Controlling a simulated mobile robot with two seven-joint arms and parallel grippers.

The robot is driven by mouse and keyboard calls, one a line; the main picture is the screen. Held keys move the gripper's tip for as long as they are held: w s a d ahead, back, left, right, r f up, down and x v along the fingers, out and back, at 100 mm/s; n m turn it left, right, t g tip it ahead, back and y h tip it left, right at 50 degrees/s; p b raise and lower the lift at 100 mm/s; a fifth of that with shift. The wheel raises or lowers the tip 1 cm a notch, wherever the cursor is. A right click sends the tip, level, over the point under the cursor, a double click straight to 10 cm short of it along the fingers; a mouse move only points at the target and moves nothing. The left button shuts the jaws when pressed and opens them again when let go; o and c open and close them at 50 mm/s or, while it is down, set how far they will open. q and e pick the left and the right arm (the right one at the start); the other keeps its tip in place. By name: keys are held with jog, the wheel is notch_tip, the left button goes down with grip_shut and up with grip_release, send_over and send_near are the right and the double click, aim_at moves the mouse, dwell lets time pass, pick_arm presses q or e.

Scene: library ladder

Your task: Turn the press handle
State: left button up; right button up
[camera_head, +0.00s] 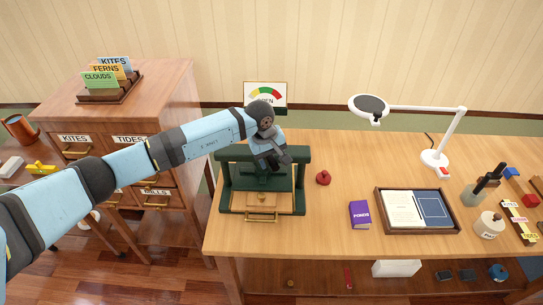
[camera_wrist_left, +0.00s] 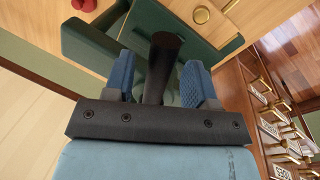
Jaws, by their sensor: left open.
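The press is a dark green frame (camera_head: 297,186) on the left part of the wooden table, and its green body (camera_wrist_left: 150,20) also shows in the left wrist view. A dark rod-like press handle (camera_wrist_left: 163,55) stands between the two blue fingers of my left gripper (camera_wrist_left: 158,78) in the left wrist view. The fingers are open on either side of it, with gaps visible. In the head view my left gripper (camera_head: 272,158) is over the top of the press and hides the handle there. My right gripper is in neither view.
A gauge card (camera_head: 265,95) stands behind the press. A red knob-like object (camera_head: 323,177), a purple book (camera_head: 360,214) and a tray (camera_head: 453,225) lie to the right. A white lamp (camera_head: 436,158) stands behind them. A drawer cabinet (camera_head: 180,90) is at left.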

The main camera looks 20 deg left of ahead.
pick_arm(q)
jog(key=shift+f, duration=0.2)
jog(key=shift+c, duration=0.2)
grip_shut()
jog(key=shift+a+f+b, duration=0.15)
jog(key=shift+a+b, duration=0.05)
jog(key=shift+b, duration=0.45)
jog(key=a+m+b, duration=0.1)
jog(key=m+b, duration=0.1)
jog(key=b, duration=0.1)
jog(key=s+a+m+b, duration=0.1)
jog(key=a+m+b, duration=0.1)
jog(key=b, duration=0.2)
jog(key=a+m+g+b, duration=0.1)
jog(key=m+b, duration=0.1)
jog(key=b, duration=0.1)
jog(key=shift+s+a+r+m+b, duration=0.2)
jog(key=shift+s+a+m+b, duration=0.15)
jog(key=shift+s+a+m, duration=0.05)
